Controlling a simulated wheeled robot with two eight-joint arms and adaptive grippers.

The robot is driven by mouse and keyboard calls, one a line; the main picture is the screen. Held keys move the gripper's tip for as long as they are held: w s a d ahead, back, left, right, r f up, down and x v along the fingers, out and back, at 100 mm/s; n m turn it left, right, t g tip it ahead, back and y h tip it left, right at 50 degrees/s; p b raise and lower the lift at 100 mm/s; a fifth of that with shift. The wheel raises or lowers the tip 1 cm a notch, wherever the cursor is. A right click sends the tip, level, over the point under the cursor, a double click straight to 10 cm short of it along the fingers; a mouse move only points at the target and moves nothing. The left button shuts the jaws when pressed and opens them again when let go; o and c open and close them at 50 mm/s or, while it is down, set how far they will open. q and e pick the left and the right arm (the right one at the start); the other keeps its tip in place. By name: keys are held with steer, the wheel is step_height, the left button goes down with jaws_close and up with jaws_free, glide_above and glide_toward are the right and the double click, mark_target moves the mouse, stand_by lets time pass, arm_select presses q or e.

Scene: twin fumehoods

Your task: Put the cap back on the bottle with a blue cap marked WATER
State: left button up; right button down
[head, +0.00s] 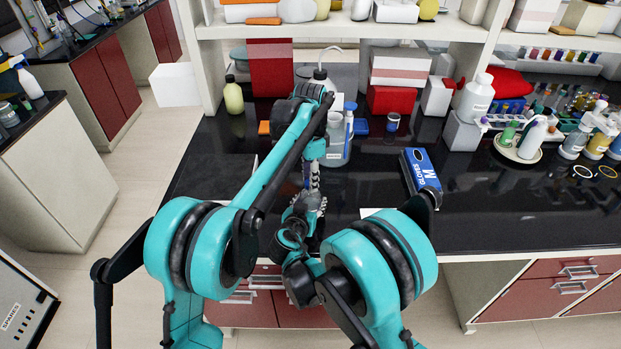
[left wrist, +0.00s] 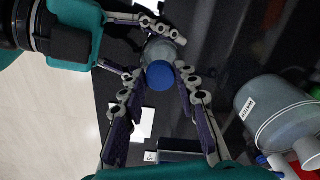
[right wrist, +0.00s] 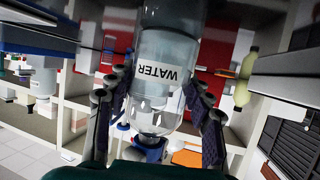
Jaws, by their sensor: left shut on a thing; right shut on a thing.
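The clear bottle marked WATER (right wrist: 165,100) stands between the fingers of my right gripper (right wrist: 158,85), which is shut on its body. The picture shows it upside down, neck toward the bottom edge. In the left wrist view the bottle (left wrist: 165,48) is seen from above. The blue cap (left wrist: 160,76) is between the fingertips of my left gripper (left wrist: 160,85), which is shut on it, over the bottle's neck. Blue also shows at the neck in the right wrist view. I cannot tell whether the cap is seated or just above. In the head view my arms hide bottle and cap.
A glove box (head: 421,172) lies on the black bench, right of my grippers. A grey labelled container (left wrist: 270,108) stands just beyond my left gripper. A yellow-green bottle (head: 233,95) stands at the back left. A round tray (head: 500,151) is at the right.

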arm_select(q)
steer(key=m, duration=0.7)
steer(key=shift+m, duration=0.4)
steer(key=m, duration=0.6)
steer(key=shift+m, duration=0.4)
steer(key=o, duration=0.7)
steer(key=shift+c, duration=0.2)
steer(key=shift+r, duration=2.25)
steer(key=shift+c, duration=0.2)
